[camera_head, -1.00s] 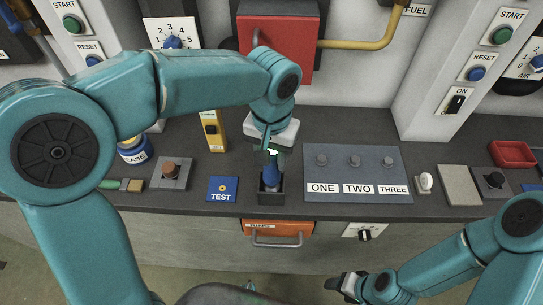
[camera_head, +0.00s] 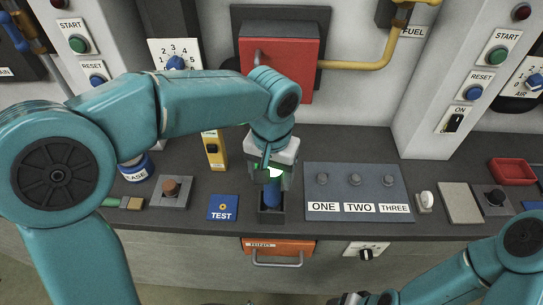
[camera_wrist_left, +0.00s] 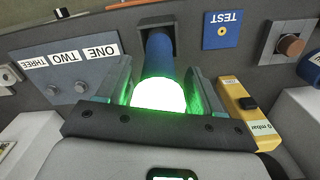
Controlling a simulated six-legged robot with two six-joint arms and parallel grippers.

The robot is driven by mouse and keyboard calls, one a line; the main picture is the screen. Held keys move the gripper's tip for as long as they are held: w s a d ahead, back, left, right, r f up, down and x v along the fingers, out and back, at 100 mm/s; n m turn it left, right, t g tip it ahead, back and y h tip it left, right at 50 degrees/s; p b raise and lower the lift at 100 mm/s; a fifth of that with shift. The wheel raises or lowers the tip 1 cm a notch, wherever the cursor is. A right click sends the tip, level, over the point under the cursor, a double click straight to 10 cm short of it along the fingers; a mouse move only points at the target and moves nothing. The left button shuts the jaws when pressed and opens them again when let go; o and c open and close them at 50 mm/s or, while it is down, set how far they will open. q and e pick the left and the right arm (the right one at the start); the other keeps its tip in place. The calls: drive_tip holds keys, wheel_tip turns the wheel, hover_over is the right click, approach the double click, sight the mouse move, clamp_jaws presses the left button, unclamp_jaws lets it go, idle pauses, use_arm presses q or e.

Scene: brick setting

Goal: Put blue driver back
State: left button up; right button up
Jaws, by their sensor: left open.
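The blue driver (camera_head: 271,196) stands upright in a small dark open-topped holder (camera_head: 270,216) at the bench's front edge. My left gripper (camera_head: 271,180) is above the holder, its jaws open on either side of the driver's upper end. In the left wrist view the blue driver (camera_wrist_left: 160,55) lies between the two spread fingers, with a visible gap on each side, and its lower end is inside the holder (camera_wrist_left: 168,24). A bright green-white glow covers its near end. My right gripper (camera_head: 350,298) is only partly in view at the bottom edge; its jaws cannot be read.
A blue TEST plate (camera_head: 222,214) is left of the holder, and a grey panel marked ONE, TWO, THREE (camera_head: 355,190) is right. A yellow device (camera_head: 214,152) stands behind left. An orange drawer (camera_head: 278,247) is below. A red box (camera_head: 283,65) hangs on the wall behind.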

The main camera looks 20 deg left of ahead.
use_arm(q)
wheel_tip(320, 180, up, 11)
drive_tip(key=shift+f+p, duration=0.1)
drive_tip(key=shift+p, duration=0.3)
idle(0.4)
